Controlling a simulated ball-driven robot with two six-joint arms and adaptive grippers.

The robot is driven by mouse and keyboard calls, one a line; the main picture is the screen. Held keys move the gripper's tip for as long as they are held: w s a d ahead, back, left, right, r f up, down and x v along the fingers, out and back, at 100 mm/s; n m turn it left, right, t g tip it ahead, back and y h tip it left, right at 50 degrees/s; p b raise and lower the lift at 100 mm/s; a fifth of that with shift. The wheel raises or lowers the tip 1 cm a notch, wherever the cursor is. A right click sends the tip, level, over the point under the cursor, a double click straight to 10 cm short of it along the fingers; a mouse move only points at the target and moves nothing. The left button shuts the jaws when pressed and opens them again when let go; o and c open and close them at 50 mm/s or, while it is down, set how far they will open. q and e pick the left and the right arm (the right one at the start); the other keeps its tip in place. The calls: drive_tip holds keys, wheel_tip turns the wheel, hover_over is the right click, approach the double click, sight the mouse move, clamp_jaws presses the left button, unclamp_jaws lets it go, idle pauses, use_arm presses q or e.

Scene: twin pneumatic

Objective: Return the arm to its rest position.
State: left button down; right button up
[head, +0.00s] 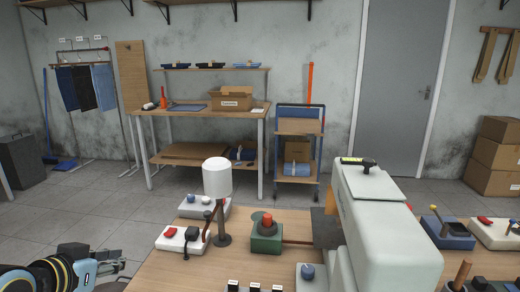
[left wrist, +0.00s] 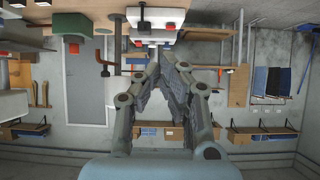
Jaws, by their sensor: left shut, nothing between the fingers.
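My left gripper (head: 106,264) is at the lower left of the head view, beside the left edge of the wooden worktable (head: 165,272). Its arm comes in from the left edge. In the left wrist view, which is upside down, the two fingers of the left gripper (left wrist: 166,58) come together with nothing between them. My right gripper is not in either view.
On the worktable stand a white cylinder on a post (head: 217,178), a green block with a red knob (head: 266,232), a white box with a red switch (head: 180,239) and a large pale machine (head: 385,235). Grey floor (head: 60,220) lies open left of the table.

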use_arm(q)
drive_tip(key=s+d+r+n+g+y, duration=0.15)
drive_tip(key=s+g, duration=0.65)
drive_tip(key=s, duration=1.9)
wheel_tip(320, 180, down, 32)
drive_tip(key=s+a+f+y+b, duration=0.1)
drive_tip(key=s+a+b, duration=0.15)
drive_tip(key=b, duration=0.25)
drive_tip(key=s+a+f+g+b, duration=0.1)
drive_tip(key=s+f+b, duration=0.3)
drive_tip(key=s+f, duration=1.4)
drive_tip(key=shift+a+f+g, duration=0.15)
drive_tip(key=shift+f+g, duration=0.3)
drive_tip(key=shift+g, duration=0.05)
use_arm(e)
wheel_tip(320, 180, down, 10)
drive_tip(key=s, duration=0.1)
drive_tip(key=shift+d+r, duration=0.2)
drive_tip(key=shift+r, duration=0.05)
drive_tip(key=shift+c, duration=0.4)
